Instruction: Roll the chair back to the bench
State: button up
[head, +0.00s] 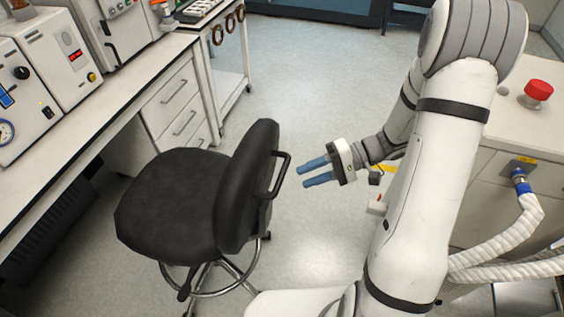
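A black swivel chair (172,203) stands on the floor in the head view, left of centre. Its upright backrest (243,188) faces my arm, and a dark loop handle (279,176) sticks out behind the backrest. A chrome foot ring shows below the seat. My gripper (314,174) is to the right of the handle, apart from it. Its two blue fingers are spread and empty and point left toward the handle. The white bench (92,134) with a dark edge runs along the left side. The seat's left part lies close to the bench's front edge in the picture.
Boxy instruments (62,55) stand on the bench. A drawer unit (176,105) sits under it, with open knee space nearer me. A white cart (232,75) is beyond. A counter with a red button (537,93) and white hoses (500,240) is at right. Floor beyond the chair is clear.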

aim_at(283, 173)
jog(key=shift+m+t+y, duration=0.3)
jog(key=shift+t+y, duration=0.6)
jog(key=a, duration=0.2)
jog(key=w+a+f+p, duration=0.1)
jog(key=a, duration=0.1)
jog(key=w+a+f+p, duration=0.1)
jog(key=a, duration=0.2)
jog(key=shift+f, duration=0.15)
jog(key=shift+d, duration=0.1)
jog(key=shift+s, duration=0.1)
grip_shut()
